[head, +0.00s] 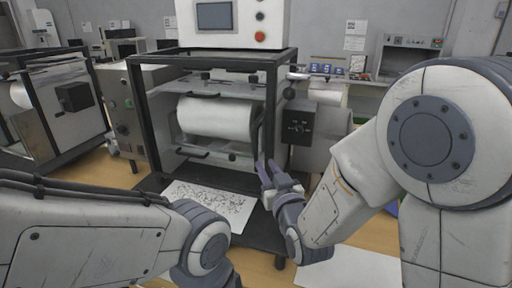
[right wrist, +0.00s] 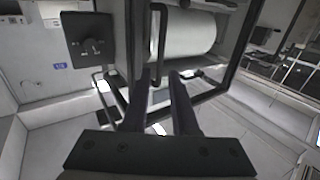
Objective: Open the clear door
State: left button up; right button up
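The clear door (head: 215,128) is the see-through front of a black-framed machine, and a white roll shows behind it. In the right wrist view a black upright handle (right wrist: 157,40) stands in front of the roll. My right gripper (head: 265,162) is at the lower right of the machine's front, pointing up toward it. In the right wrist view its two dark fingers (right wrist: 160,74) are apart, with the handle's lower end seen between them. I cannot tell whether they touch it. My left arm comes in at lower left; its gripper is not in view.
A dark control box with a knob (head: 299,122) is mounted right of the door, close to my right gripper. A speckled paper sheet (head: 208,203) lies on the dark base below the door. Another machine (head: 62,110) stands at left. Wooden floor shows around the base.

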aim_at(257, 150)
jog(key=p+x, duration=0.6)
jog(key=x, duration=0.2)
jog(key=shift+w, duration=0.25)
jog(key=shift+w+a+f, duration=0.1)
jog(key=shift+w+a, duration=0.1)
jog(key=shift+w, duration=0.4)
grip_shut()
dwell(0.7)
